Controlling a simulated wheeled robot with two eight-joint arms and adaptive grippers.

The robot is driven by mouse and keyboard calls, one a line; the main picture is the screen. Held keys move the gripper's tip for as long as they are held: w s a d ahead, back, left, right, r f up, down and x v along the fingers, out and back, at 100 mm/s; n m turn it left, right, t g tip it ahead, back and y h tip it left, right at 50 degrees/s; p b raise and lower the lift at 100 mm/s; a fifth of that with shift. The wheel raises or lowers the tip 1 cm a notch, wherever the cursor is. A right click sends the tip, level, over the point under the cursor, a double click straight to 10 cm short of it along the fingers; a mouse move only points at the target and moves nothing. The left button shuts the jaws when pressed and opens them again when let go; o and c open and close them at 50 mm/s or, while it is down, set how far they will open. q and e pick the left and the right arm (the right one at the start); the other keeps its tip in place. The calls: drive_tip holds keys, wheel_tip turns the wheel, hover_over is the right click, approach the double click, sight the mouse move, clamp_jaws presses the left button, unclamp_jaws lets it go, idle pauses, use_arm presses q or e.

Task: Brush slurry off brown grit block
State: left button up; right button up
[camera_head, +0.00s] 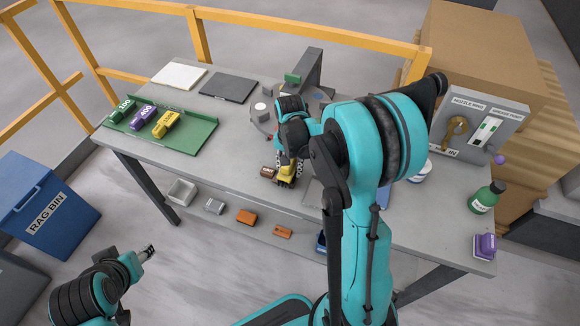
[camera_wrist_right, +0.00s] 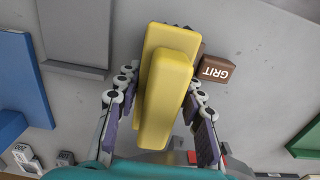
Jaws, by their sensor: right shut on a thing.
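My right gripper (camera_wrist_right: 160,110) is shut on a yellow-handled brush (camera_wrist_right: 165,75), with a finger on each side of it. The brush also shows in the head view (camera_head: 287,172), low over the table near its middle. The brown grit block (camera_wrist_right: 217,72), marked GRIT, lies on the table right beside the brush in the wrist view. It is a small brown block left of the brush in the head view (camera_head: 267,172). Whether the bristles touch it is hidden, and no slurry can be made out. My left gripper (camera_head: 148,252) hangs away from the table, its fingers too small to judge.
A green tray (camera_head: 190,140) with several labelled pieces sits at the table's left, with a white slab (camera_head: 178,75) and dark slab (camera_head: 228,88) behind. A control box (camera_head: 478,125), green bottle (camera_head: 484,198) and purple item (camera_head: 485,245) stand right. A blue rag bin (camera_head: 45,205) is lower left.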

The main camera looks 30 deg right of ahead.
drive_tip(key=shift+f, duration=0.4)
